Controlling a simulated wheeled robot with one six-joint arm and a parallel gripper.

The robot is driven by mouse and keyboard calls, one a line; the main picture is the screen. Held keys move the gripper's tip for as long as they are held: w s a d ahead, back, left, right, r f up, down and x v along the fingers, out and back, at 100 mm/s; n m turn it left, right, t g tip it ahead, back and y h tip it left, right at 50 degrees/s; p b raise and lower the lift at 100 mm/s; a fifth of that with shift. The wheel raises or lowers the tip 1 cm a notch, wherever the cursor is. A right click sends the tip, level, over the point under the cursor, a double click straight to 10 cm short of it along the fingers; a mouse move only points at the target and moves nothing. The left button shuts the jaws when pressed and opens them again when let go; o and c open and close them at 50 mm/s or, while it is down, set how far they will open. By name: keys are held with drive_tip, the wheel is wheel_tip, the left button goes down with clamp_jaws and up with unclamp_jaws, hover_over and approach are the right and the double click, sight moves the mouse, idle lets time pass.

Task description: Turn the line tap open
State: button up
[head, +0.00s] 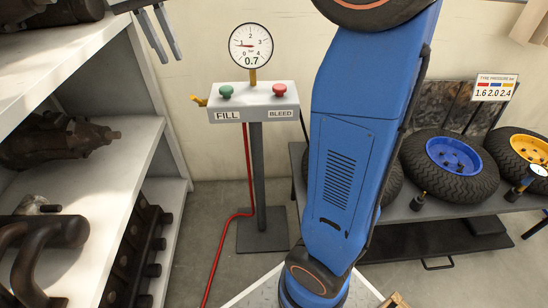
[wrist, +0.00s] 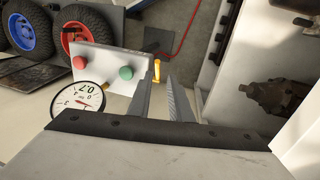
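The yellow line tap (head: 200,101) sticks out from the left side of the grey FILL/BLEED box (head: 254,100). In the wrist view the tap (wrist: 156,70) shows just beyond my fingertips, apparently with a gap; its handle angle is hard to tell. My gripper (head: 171,58) hangs above and left of the tap in the head view. In the wrist view its two grey fingers (wrist: 160,77) are apart with nothing between them. The dial gauge (head: 251,47) on the box reads 0.7. The box has a green button (head: 226,91) and a red button (head: 279,90).
A white shelf unit (head: 147,133) with dark engine parts stands close on the left. A red hose (head: 232,216) runs from the box to the floor. My blue arm covers the middle right. Tyres with blue (head: 454,154) and yellow (head: 530,148) rims lie on a bench at right.

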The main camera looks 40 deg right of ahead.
drive_tip(key=s+d+f+n+t, duration=0.3)
drive_tip(key=s+d+f, duration=0.2)
drive_tip(key=s+f, duration=0.5)
drive_tip(key=s+d+f+n+t+y, duration=0.1)
drive_tip(key=s+d+f, duration=0.4)
drive_tip(key=s+f, duration=0.5)
drive_tip(key=shift+s+d+f+n+t+y, duration=0.35)
drive_tip(key=shift+s+n+t, duration=0.7)
drive_tip(key=shift+s, duration=2.3)
drive_tip(key=shift+a, duration=0.1)
clamp_jaws()
